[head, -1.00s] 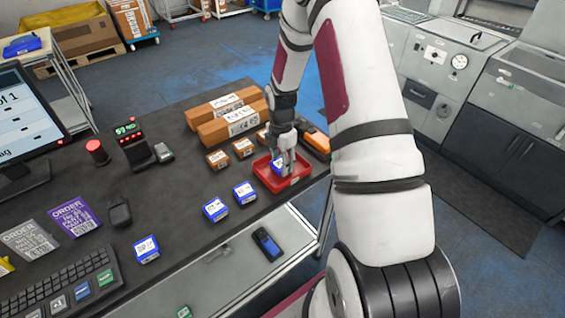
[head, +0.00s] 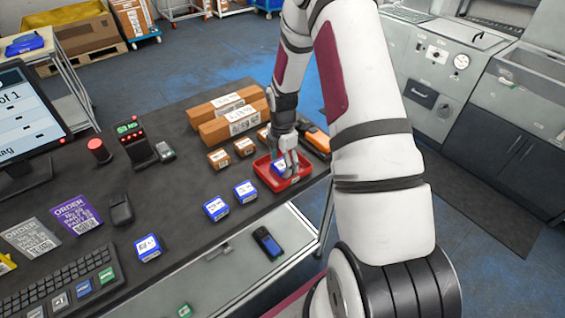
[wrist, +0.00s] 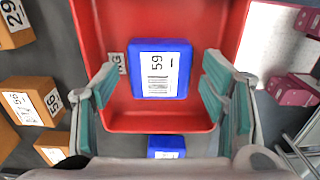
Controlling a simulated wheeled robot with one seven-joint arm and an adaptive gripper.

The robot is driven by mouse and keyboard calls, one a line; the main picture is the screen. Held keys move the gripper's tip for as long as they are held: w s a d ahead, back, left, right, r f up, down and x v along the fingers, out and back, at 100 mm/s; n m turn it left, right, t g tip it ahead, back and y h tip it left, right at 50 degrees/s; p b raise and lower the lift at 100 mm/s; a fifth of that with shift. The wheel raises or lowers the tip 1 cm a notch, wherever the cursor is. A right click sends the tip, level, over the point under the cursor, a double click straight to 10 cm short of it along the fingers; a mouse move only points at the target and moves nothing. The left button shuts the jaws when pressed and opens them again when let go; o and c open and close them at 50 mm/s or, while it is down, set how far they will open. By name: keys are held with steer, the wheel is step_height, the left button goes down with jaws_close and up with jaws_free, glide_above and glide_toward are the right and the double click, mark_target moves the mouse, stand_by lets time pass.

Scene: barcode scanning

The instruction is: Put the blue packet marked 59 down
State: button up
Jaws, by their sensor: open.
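The blue packet marked 59 (wrist: 159,69) lies label up in the red tray (wrist: 160,122), with its barcode facing the wrist camera. In the head view the packet (head: 278,168) shows partly behind my fingers, inside the red tray (head: 273,186). My gripper (wrist: 162,92) is open, its teal finger pads standing apart on both sides of the packet, with gaps between pads and packet. In the head view my gripper (head: 287,166) is low over the tray.
Several other blue packets (head: 245,191) lie left of the tray. Small brown boxes (head: 244,147) and long cartons (head: 232,122) stand behind it. An orange device (head: 315,139) lies at the tray's back right. The tray is near the table edge.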

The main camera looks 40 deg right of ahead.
step_height(320, 180, up, 12)
steer(key=b, duration=0.1)
step_height(320, 180, up, 9)
steer(key=m+t+h, duration=0.1)
steer(key=m, duration=0.3)
glide_above(282, 164)
steer(key=s+a, duration=0.2)
steer(key=a, duration=0.2)
steer(key=s+a+r+m+t, duration=0.2)
steer(key=s+a+r+m, duration=0.5)
steer(key=s, duration=0.3)
steer(key=s+a+r+m+t+y, duration=0.1)
steer(key=s+a+r+m+t, duration=0.1)
steer(key=s+a+r+m, duration=0.5)
steer(key=s+r, duration=0.1)
steer(key=s, duration=0.2)
steer(key=shift+r+t, duration=0.3)
steer(key=shift+r, duration=0.1)
